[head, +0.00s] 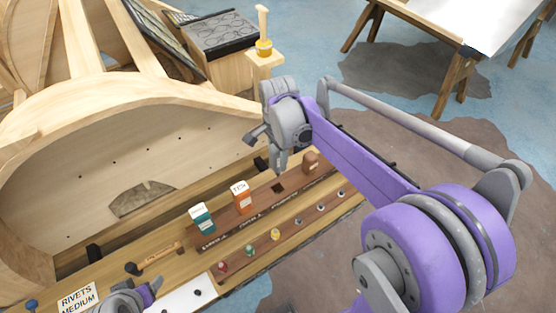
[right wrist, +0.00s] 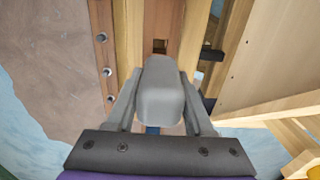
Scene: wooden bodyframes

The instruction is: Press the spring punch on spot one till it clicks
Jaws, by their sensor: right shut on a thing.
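My right gripper (head: 281,165) hangs above the tool rail (head: 222,236), beside the curved wooden bodyframe (head: 165,105). It is shut on a grey, blocky thing, probably the spring punch (right wrist: 160,92), seen between the fingers in the right wrist view; a bit of blue shows behind it. The punch's tip is hidden. An empty square hole (head: 278,188) lies in the rail below the gripper. The frame's pale panel (head: 95,195) carries several small dark dots; I cannot tell which is spot one. My left gripper (head: 128,299) is at the bottom edge, partly cut off; its jaws are unclear.
A teal block (head: 202,218), an orange block (head: 241,198) and a brown block (head: 310,162) stand in the rail. Several coloured pegs line the front strip. A hammer (head: 160,257) lies at left, near a "RIVETS MEDIUM" sign (head: 78,298). A table (head: 485,25) stands at the back.

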